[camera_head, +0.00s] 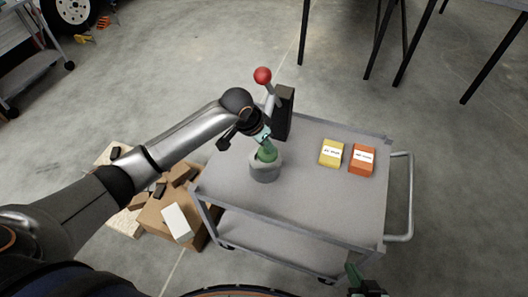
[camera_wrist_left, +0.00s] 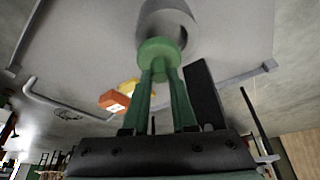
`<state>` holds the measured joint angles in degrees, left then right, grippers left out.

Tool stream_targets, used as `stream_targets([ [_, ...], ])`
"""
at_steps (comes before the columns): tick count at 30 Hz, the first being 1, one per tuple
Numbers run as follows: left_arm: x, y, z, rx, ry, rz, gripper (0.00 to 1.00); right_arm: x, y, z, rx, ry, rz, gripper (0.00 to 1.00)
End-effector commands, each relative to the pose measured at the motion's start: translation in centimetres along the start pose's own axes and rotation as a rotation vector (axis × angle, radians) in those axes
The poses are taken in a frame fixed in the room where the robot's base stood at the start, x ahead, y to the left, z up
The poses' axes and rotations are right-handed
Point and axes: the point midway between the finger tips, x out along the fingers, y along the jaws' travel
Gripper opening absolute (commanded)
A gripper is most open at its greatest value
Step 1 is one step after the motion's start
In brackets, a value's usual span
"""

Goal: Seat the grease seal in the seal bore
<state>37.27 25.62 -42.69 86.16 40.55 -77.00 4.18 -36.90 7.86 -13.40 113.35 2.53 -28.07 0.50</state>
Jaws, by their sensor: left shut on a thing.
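A grey round housing (camera_head: 265,175), which seems to hold the seal bore, stands on the cart top. My left gripper (camera_head: 264,150) is directly over it, fingers pointing down. In the left wrist view, the green fingers (camera_wrist_left: 161,78) are shut on a round green piece, the grease seal (camera_wrist_left: 160,50). The seal is at the mouth of the grey housing (camera_wrist_left: 180,22); I cannot tell whether it touches or is inside. The bore itself is hidden. My right gripper (camera_head: 366,286) shows only partly at the bottom edge, away from the housing.
The grey cart (camera_head: 318,215) has a yellow box (camera_head: 331,153) and an orange box (camera_head: 362,159) at its right. A dark upright block (camera_head: 284,112) and a red-knobbed lever (camera_head: 262,76) stand behind the gripper. Cardboard boxes (camera_head: 160,222) lie left of the cart. The cart's front middle is clear.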

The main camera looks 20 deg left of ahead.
Motion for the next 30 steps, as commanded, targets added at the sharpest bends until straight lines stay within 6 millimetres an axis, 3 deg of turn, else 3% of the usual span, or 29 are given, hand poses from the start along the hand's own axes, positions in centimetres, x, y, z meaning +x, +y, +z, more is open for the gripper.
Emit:
stream_targets([
  [8,1.8,-1.5,0.3,0.0,0.002,-0.001,0.0,0.4,-0.4,0.4,-0.001,-0.008,-0.01,0.0],
  [14,4.4,-1.4,1.4,0.0,0.001,0.0,0.0,0.8,-0.6,0.2,-0.004,0.0,-0.015,0.0],
  [25,4.7,-1.4,1.6,0.001,0.002,0.0,0.0,0.8,-0.5,-0.6,-0.01,0.014,-0.015,0.0],
  [26,4.8,-1.4,1.6,0.001,0.001,0.0,0.26,0.8,-0.5,-0.6,-0.01,0.014,-0.015,0.0],
  [30,4.7,-1.4,1.6,0.001,0.001,0.0,0.42,0.8,-0.5,-0.5,-0.01,0.011,-0.015,0.0],
])
